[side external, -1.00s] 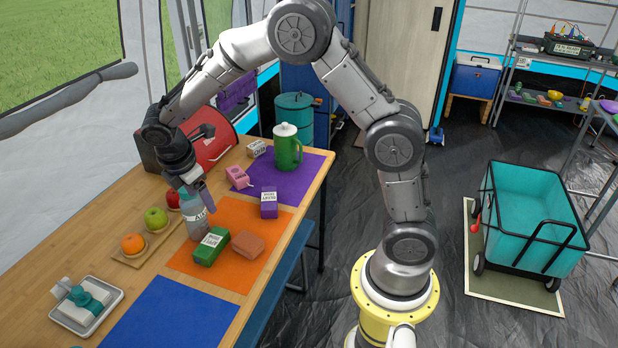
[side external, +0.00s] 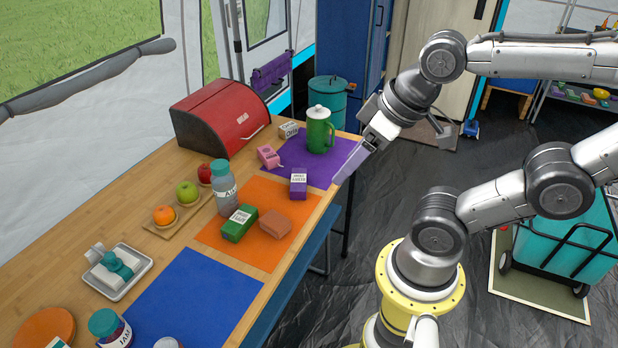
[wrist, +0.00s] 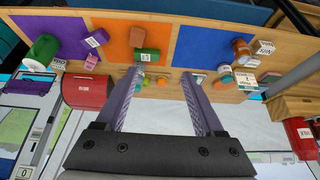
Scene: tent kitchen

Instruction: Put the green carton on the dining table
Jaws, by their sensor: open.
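The green carton (side external: 240,224) lies on the orange mat (side external: 230,250) on the long wooden table (side external: 75,248), with its white label facing up. A brown block (side external: 276,226) lies to its right and a grey bottle with a teal cap (side external: 225,190) stands behind it. My gripper (side external: 345,172) is in the air near the table's right edge, by the purple mat, apart from the carton. In the wrist view, my gripper (wrist: 160,76) is open with nothing between its fingers. The carton (wrist: 147,55) shows beyond the fingertips there.
A green pitcher (side external: 318,132), purple carton (side external: 298,186) and pink item (side external: 268,157) stand around the purple mat (side external: 296,155). A red bread box (side external: 221,118) stands at the back. Fruit lies on a board (side external: 182,213). The blue mat (side external: 195,300) is mostly bare.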

